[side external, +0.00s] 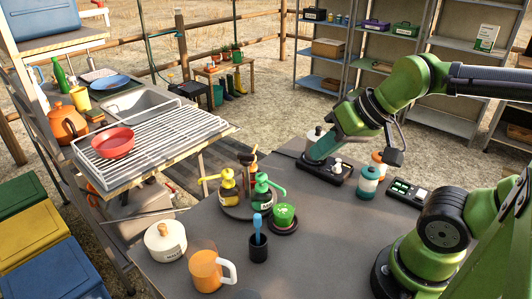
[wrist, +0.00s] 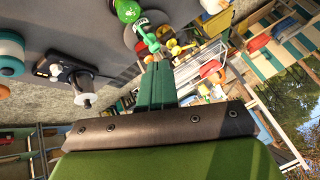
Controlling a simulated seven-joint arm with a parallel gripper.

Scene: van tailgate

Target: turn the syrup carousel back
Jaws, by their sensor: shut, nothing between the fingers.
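The syrup carousel (side external: 240,211) is a dark round turntable on the grey table, left of my gripper in the side view. It carries a yellow pump bottle (side external: 228,188), a green pump bottle (side external: 262,190) and a dark bottle with an orange-brown part (side external: 248,162) at the back. Their nozzles point different ways. In the wrist view the green bottle (wrist: 146,36) and yellow bottle (wrist: 178,49) show just beyond my fingertips. My gripper (side external: 312,157) has teal fingers, shut and empty, above the table and apart from the carousel. Its fingers (wrist: 158,68) also show in the wrist view.
A black device (side external: 324,171) stands below and beside my gripper. A teal-and-white jar (side external: 368,181) is right of it. A wire rack (side external: 150,145) lies left.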

